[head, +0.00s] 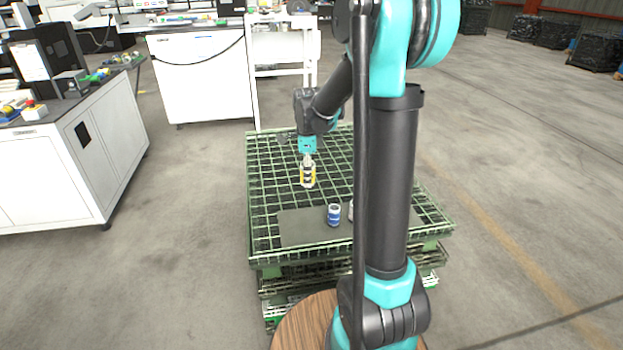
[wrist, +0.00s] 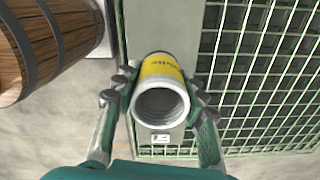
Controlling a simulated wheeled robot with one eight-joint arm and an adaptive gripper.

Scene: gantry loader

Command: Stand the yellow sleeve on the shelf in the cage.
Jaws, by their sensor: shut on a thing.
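The yellow sleeve (head: 308,179), with a silvery open end, is between the fingers of my gripper (head: 308,164), which is shut on it. In the wrist view the sleeve (wrist: 161,67) shows its hollow end towards the camera, with a finger on each side. The green mesh cage (head: 252,200) lies below, and the sleeve appears to be above it. A flat grey plate (head: 295,230), seemingly the shelf, lies in the near part of the cage. I cannot tell the exact height of the sleeve above it.
A blue-and-white can (head: 334,215) stands on the grey plate. A second pale item beside it is mostly hidden by my arm. A wooden barrel (wrist: 50,50) stands outside the cage; its top (head: 300,325) shows in front. White cabinets (head: 70,165) stand left.

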